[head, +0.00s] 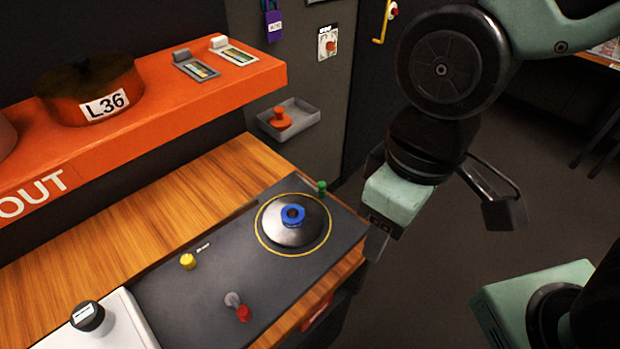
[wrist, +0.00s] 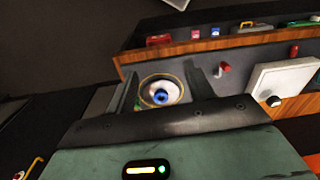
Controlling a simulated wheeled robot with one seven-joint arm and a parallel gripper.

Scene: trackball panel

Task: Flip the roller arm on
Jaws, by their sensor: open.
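A dark panel (head: 185,285) is set in the wooden bench. A short lever with a grey base and red end (head: 238,306), which looks like the roller arm, stands near its front edge; a red-ended part also shows in the wrist view (wrist: 225,69). Its switch position cannot be told. A silver trackball dome (head: 295,232) with a blue top sits inside a yellow ring, also in the wrist view (wrist: 160,94). My gripper (head: 441,228) is open and empty, right of the panel and apart from the lever. In the wrist view the dome shows between my fingers (wrist: 163,78).
A yellow knob (head: 188,261) and a green knob (head: 321,186) stand on the panel. A white box with a black knob (head: 88,316) is at the left. An orange shelf (head: 190,104) overhangs the bench behind. Open floor lies to the right.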

